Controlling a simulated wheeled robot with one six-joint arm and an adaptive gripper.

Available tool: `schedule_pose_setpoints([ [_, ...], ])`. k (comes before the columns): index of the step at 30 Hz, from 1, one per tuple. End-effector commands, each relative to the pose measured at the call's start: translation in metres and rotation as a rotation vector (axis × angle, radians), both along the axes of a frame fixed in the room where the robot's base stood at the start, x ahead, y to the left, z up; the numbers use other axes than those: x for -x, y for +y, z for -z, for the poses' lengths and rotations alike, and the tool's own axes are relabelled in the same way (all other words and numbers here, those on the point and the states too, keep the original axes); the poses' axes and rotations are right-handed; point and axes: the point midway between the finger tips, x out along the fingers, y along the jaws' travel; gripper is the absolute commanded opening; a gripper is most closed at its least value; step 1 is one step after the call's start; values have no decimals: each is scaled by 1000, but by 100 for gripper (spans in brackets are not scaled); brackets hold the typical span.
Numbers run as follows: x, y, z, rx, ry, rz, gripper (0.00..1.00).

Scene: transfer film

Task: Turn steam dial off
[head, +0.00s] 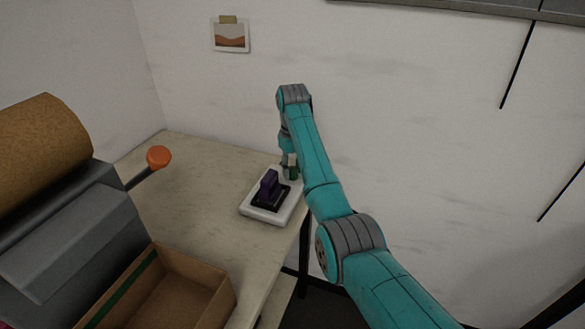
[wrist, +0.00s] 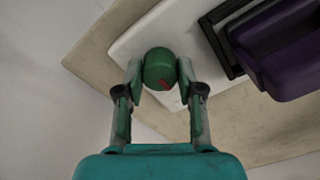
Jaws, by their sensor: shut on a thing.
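The steam dial is a round green knob (wrist: 160,66) with a small red mark on its lower edge, on the white base plate (wrist: 128,45). My gripper (wrist: 161,80) is shut on the dial, with one finger on each side of it in the wrist view. In the head view my gripper (head: 289,168) reaches down to the far end of the white base plate (head: 257,213). The dial is mostly hidden there by my gripper and arm.
A purple block in a black frame (head: 269,186) stands on the same plate, close beside the dial. An open cardboard box (head: 215,278), a grey machine with an orange-knobbed lever (head: 159,157) and a cork-coloured roll (head: 45,130) are at left. The wall stands close behind the table.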

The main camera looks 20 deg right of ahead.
Motion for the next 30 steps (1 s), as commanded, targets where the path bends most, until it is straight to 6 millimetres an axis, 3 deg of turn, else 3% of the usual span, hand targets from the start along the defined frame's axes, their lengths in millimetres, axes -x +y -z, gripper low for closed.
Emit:
schedule_pose_setpoints([
  [17, 0, 0, 1, 0, 2, -35, 2],
  [18, 0, 0, 1, 0, 2, -35, 42],
  [21, 0, 0, 1, 0, 1, -35, 62],
  [30, 0, 0, 0, 0, 0, -34, 62],
])
